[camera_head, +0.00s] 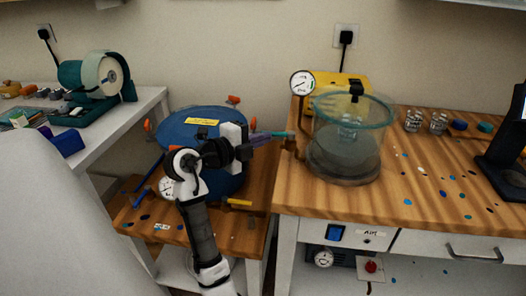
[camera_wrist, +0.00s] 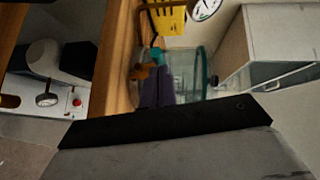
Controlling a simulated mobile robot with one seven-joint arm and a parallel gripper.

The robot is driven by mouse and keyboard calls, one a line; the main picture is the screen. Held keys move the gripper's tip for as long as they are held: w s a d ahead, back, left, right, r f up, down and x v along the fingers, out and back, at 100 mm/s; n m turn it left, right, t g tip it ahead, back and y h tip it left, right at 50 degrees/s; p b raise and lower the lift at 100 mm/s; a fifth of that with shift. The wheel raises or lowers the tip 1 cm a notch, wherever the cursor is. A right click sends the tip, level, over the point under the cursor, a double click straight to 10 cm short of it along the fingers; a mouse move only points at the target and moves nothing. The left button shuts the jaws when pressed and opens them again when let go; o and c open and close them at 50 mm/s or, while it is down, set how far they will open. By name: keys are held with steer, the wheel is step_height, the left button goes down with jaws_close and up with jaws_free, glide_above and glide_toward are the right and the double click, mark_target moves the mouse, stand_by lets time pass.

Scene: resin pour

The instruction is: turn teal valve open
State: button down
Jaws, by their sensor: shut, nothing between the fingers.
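The teal valve handle (camera_head: 283,134) sits on a brass fitting (camera_head: 290,145) at the left side of the clear vacuum chamber (camera_head: 345,150). My gripper (camera_head: 266,137) is shut and empty, with its purple fingers pointing right at the valve. Its tips are close to the handle's left end; I cannot tell whether they touch. In the wrist view, the purple fingers (camera_wrist: 157,90) lie in front of the chamber (camera_wrist: 188,78), with a teal part (camera_wrist: 157,59) just beyond the tips and the brass fitting (camera_wrist: 142,72) beside them. The fingers partly hide the chamber and fitting.
A white gauge (camera_head: 302,83) stands above the fitting, with a yellow box (camera_head: 335,84) behind the chamber. A blue pot (camera_head: 205,120) with orange clamps stands behind my arm. Small jars (camera_head: 413,121) and a dark monitor stand (camera_head: 503,160) are at right.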

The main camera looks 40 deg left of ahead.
steer(key=shift+w+a+b, duration=0.2)
steer(key=shift+a+b, duration=0.1)
steer(key=shift+b, duration=0.1)
steer(key=shift+s, duration=0.15)
steer(key=s+a+r+b, duration=0.1)
steer(key=s+r+b, duration=0.1)
steer(key=s, duration=1.1)
steer(key=shift+s+a+b, duration=0.2)
steer(key=shift+a+b, duration=0.15)
steer(key=shift+a, duration=0.05)
